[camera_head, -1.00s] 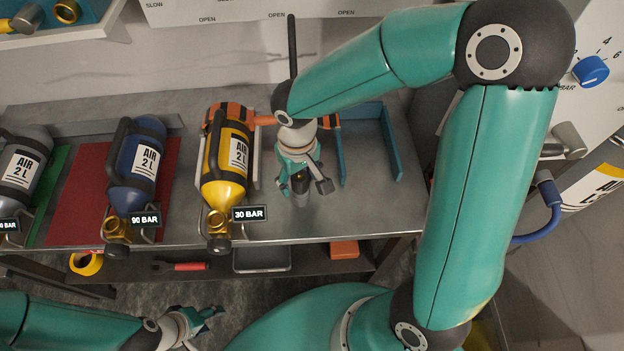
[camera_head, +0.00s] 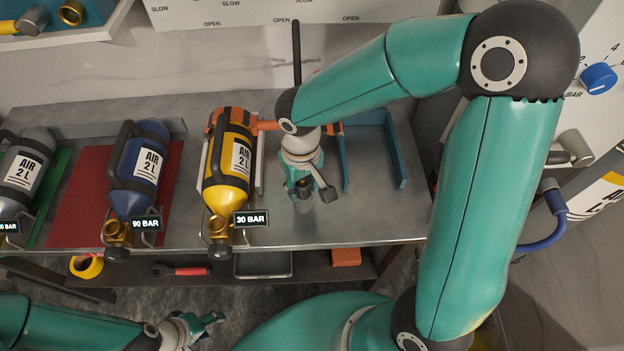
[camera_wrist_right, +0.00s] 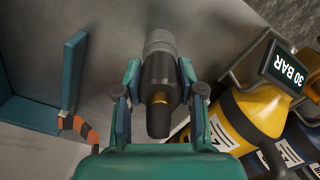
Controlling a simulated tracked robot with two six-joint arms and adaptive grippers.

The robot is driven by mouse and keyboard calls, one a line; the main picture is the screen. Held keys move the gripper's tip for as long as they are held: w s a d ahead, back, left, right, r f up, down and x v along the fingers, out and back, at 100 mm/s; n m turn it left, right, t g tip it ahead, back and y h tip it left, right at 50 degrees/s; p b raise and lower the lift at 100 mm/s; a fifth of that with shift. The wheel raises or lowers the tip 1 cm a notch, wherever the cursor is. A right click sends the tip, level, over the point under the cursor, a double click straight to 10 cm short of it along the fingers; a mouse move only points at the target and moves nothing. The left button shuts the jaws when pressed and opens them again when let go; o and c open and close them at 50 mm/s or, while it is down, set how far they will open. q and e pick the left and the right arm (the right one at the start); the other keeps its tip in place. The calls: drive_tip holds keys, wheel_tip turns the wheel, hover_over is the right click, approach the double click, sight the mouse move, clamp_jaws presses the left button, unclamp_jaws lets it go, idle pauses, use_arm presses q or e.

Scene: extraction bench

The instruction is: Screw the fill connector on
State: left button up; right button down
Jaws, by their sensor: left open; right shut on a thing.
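My right gripper (camera_head: 305,193) is shut on the fill connector (camera_wrist_right: 158,75), a black cylinder with a gold ring and a grey end. It is held over the bench, right of the yellow cylinder; the head view mostly hides it behind the fingers. Its height above the bench is hard to tell. The yellow cylinder (camera_head: 222,192), tagged 30 BAR, lies in a cradle with its brass valve (camera_head: 219,228) at the front edge. It also shows at the right of the right wrist view (camera_wrist_right: 250,120). The connector and the valve are apart. My left gripper (camera_head: 197,328) is open and empty, low in front of the bench.
A blue cylinder (camera_head: 140,172), tagged 90 BAR, lies on a red mat (camera_head: 82,200); a grey cylinder (camera_head: 25,165) is further left. A blue-green bracket (camera_head: 390,150) stands right of my gripper. A lower shelf holds yellow tape (camera_head: 87,267) and a red-handled tool (camera_head: 190,271).

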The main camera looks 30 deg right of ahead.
drive_tip(key=shift+r, duration=0.2)
drive_tip(key=shift+w+r+p, duration=0.15)
drive_tip(key=shift+r+p, duration=0.65)
drive_tip(key=shift+r, duration=0.2)
drive_tip(key=shift+r+p, duration=0.55)
drive_tip(key=shift+r, duration=0.3)
drive_tip(key=shift+r+p, duration=2.6)
drive_tip(key=shift+r, duration=0.95)
drive_tip(key=shift+a, duration=0.1)
